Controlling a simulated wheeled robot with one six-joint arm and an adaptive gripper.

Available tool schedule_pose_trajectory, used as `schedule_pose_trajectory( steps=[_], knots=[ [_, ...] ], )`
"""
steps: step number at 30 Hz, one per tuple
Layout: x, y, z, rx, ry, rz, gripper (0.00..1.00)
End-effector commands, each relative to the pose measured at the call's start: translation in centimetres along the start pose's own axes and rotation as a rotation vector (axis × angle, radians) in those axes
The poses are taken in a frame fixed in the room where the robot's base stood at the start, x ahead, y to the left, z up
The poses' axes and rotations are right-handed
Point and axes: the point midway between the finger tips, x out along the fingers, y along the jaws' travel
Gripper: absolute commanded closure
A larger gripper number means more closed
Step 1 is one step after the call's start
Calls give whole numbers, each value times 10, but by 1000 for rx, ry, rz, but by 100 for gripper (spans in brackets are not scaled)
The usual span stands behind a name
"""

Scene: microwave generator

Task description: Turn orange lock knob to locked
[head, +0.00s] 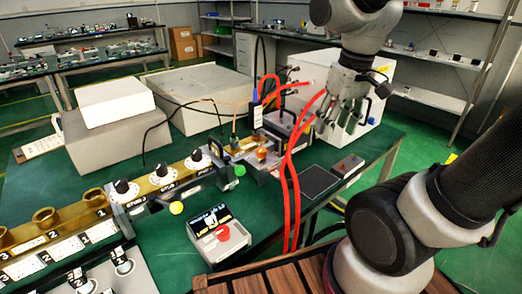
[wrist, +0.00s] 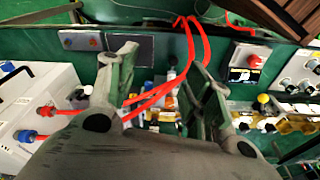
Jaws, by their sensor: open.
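A small orange knob (head: 262,153) stands on the brass and metal bench assembly, in the middle of the head view. In the wrist view an orange part (wrist: 168,102) that looks like this knob shows between my fingers, partly covered by red cables. Its turn position is too small to read. My gripper (head: 335,122) is open and points down, to the right of the knob and above the bench, apart from it. In the wrist view my gripper (wrist: 158,65) has its two fingers spread, with nothing held between them.
Red cables (head: 291,180) hang in a loop between my gripper and the knob. A white box (head: 370,95) stands right behind my gripper. A box with a red button (head: 222,235), a dark flat pad (head: 316,181) and black dial knobs (head: 196,158) are nearby.

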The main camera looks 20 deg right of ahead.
Motion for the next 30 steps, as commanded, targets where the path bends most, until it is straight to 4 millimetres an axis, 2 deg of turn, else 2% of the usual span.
schedule_pose_trajectory(
  steps=[5,8,15,18,21,25,30],
  knots=[
    [29,-19,-40,-127,-108,-11,49],
    [55,-36,-73,-258,-167,-21,49],
    [120,-78,-152,-660,-218,-60,49],
    [126,-86,-182,-842,-172,-70,49],
    [123,-88,-194,-957,-138,-71,49],
    [127,-88,-195,-1024,-130,-74,49],
    [150,-88,-190,-1029,-134,-76,49]
  ],
)
